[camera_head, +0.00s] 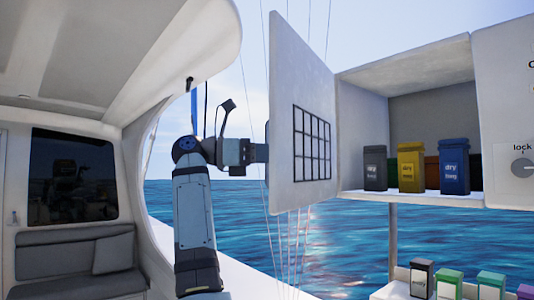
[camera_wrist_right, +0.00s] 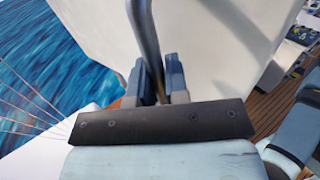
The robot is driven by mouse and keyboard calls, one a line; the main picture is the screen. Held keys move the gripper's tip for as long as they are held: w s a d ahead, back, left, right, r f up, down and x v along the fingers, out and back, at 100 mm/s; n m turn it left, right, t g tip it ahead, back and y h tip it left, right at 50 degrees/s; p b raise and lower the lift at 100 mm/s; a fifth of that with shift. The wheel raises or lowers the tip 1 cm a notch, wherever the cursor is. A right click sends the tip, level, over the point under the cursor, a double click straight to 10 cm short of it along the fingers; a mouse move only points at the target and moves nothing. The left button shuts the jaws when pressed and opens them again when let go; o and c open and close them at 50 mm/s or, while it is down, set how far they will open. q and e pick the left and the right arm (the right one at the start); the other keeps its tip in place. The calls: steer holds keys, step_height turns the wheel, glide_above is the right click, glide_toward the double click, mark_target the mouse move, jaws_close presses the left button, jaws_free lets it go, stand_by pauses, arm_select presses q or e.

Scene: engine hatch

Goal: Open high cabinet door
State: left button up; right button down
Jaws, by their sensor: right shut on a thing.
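The high cabinet (camera_head: 430,75) is open, and its white door (camera_head: 300,75) stands swung out at the left, with a black grid on its inner face. In the right wrist view, the door's outer face (camera_wrist_right: 220,45) carries a dark curved handle (camera_wrist_right: 144,35). My right gripper (camera_wrist_right: 158,78) is shut on this handle. In the head view my arm reaches up to the door's left edge, and the fingers and handle are hidden behind the door. My left gripper is not in view.
Grey, yellow and blue bins (camera_head: 411,168) stand on the cabinet shelf. A lock knob (camera_head: 522,168) is on the panel at the right. Several small boxes (camera_head: 448,284) stand on a lower surface. A bench (camera_head: 75,260) is at the left; open water lies behind.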

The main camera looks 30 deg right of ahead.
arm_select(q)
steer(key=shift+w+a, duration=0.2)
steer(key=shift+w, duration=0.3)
arm_select(e)
steer(key=shift+w+a+g, duration=0.15)
steer(key=shift+w+g, duration=0.15)
steer(key=shift+w, duration=0.2)
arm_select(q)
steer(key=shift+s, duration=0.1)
arm_select(e)
steer(key=c, duration=1.1)
jaws_free()
steer(key=shift+s, duration=0.1)
arm_select(q)
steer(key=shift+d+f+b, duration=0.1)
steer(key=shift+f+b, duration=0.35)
steer(key=shift+b, duration=0.1)
arm_select(e)
steer(key=shift+v, duration=6.9)
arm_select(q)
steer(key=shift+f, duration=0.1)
arm_select(e)
steer(key=shift+r, duration=0.1)
